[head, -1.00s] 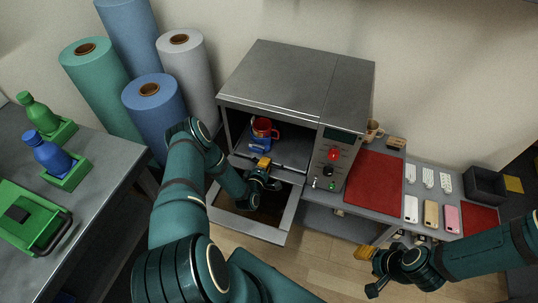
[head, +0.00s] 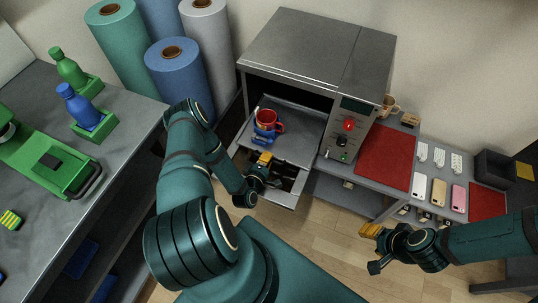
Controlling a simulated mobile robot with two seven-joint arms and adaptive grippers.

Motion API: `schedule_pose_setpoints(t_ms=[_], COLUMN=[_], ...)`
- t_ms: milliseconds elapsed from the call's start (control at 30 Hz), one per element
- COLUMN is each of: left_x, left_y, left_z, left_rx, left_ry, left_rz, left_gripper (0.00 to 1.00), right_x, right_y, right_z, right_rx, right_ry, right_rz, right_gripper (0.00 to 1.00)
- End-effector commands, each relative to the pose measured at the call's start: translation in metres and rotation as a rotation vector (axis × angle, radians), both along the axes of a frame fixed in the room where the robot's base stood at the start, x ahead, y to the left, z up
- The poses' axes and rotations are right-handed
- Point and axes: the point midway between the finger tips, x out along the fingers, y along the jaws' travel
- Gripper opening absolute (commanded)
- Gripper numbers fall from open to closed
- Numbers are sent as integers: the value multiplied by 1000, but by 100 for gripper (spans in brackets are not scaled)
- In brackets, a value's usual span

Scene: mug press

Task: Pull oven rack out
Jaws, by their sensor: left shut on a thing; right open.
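The grey oven (head: 320,50) stands at the back with its door (head: 285,197) folded down open. Its rack (head: 300,145) sticks out of the front opening, over part of the door. A red mug (head: 271,117) in a blue holder (head: 265,136) stands on the rack near its left side. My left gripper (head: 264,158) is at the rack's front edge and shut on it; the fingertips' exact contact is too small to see. My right gripper (head: 371,230) is open and empty, in front of the right table.
The oven's control panel (head: 346,133) is right of the opening. A red mat (head: 385,158) and several phones (head: 438,192) lie on the right table. Rolls (head: 180,75) stand left of the oven. A left bench (head: 125,135) holds bottles.

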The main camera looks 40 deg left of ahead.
Motion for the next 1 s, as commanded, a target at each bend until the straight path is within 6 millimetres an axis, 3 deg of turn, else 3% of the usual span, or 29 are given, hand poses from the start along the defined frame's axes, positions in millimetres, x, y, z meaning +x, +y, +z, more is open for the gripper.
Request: schedule_pose_setpoints(t_ms=[433, 533, 567, 867, 1000], left_x=[-3, -3, -3, -3, -14], left_y=[-1, -1, -1, -1, -3], left_z=[0, 0, 0, 0, 1], left_rx=[-1, 0, 0, 0, -2], left_ry=[2, 1, 1, 1, 3], left_rz=[-1, -1, -1, 0, -1], left_gripper=[0, 38, 41, 41, 41], right_x=[0, 0, 0, 0, 0], right_y=[0, 0, 0, 0, 0], right_z=[0, 0, 0, 0, 0], right_rx=[0, 0, 0, 0, 0], right_ry=[1, 0, 1, 0, 0], right_rz=[0, 0, 0, 0, 0], right_gripper=[50, 50, 50, 50, 50])
